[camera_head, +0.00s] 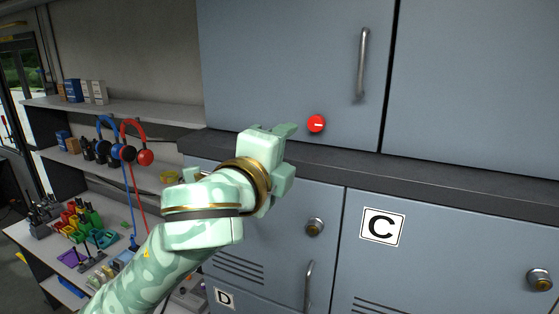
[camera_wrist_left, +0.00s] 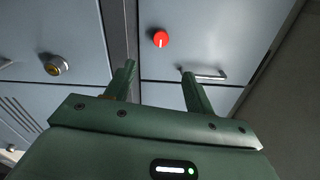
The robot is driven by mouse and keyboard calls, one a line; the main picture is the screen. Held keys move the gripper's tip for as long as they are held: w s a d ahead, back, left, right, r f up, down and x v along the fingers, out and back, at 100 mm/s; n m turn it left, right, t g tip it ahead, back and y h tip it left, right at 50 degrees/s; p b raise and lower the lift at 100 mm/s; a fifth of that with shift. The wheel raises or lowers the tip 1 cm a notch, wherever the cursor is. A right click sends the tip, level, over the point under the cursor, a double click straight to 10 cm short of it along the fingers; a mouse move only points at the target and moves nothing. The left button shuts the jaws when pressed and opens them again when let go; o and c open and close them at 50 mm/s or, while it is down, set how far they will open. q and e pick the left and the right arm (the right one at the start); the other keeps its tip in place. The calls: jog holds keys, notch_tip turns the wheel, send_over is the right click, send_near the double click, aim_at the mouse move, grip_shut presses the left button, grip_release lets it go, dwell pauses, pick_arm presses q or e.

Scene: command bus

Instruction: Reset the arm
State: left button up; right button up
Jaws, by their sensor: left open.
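My left arm comes in from the lower left in the head view. Its gripper (camera_head: 286,150) is in front of the grey-blue cabinets, just left of and below a red round knob (camera_head: 316,123) on the upper door. In the left wrist view the gripper (camera_wrist_left: 158,82) has its two green fingers apart with nothing between them. The red knob (camera_wrist_left: 160,39) shows beyond the fingertips there, apart from them. My right gripper is in neither view.
The upper door has a vertical handle (camera_head: 362,64). A dark ledge (camera_head: 450,178) runs below it, above lower doors with a C label (camera_head: 382,227) and a lock (camera_head: 315,227). Shelves at left hold red headphones (camera_head: 143,157), blue headphones and colored bins.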

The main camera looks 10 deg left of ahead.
pick_arm(q)
jog(key=shift+s+a, duration=0.2)
jog(key=shift+s, duration=0.3)
